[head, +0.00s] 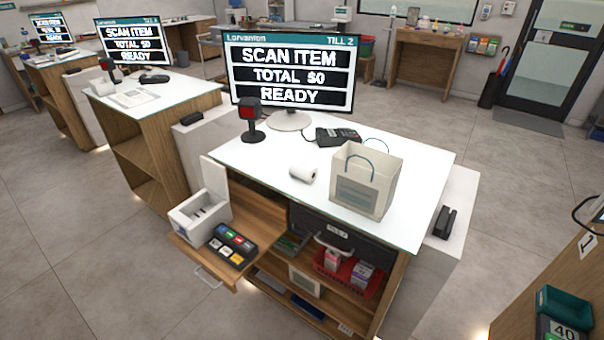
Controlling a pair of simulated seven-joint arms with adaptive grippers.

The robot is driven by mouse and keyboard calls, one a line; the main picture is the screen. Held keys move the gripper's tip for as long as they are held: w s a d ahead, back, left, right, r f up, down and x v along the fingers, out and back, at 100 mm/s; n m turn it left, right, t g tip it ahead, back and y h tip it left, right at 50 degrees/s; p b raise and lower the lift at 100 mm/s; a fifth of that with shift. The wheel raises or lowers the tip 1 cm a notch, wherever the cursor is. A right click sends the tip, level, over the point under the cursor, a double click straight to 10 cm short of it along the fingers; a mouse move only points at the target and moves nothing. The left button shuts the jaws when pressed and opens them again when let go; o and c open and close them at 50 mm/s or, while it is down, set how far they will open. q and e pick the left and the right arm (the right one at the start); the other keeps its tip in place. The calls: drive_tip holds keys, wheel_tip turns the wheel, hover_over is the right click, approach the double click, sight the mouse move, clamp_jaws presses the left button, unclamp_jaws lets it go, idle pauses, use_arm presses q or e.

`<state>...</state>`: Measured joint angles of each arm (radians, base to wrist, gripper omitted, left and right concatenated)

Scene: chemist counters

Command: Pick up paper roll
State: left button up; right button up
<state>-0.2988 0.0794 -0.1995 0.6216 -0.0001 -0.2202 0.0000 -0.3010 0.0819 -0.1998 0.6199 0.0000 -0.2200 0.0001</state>
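A small white paper roll (303,174) lies on its side on the white top of the till counter (258,172), near its front edge. It lies just left of a white paper bag with blue handles (366,179), with a small gap between them. Nothing holds the roll. Neither of my grippers shows in the head view.
A card terminal (338,137), a red-faced scanner (251,120) and a Till 2 monitor (290,73) stand behind the roll. Below, a pulled-out shelf holds an open white printer (200,215) and a keypad (232,246). A red basket (347,273) sits underneath.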

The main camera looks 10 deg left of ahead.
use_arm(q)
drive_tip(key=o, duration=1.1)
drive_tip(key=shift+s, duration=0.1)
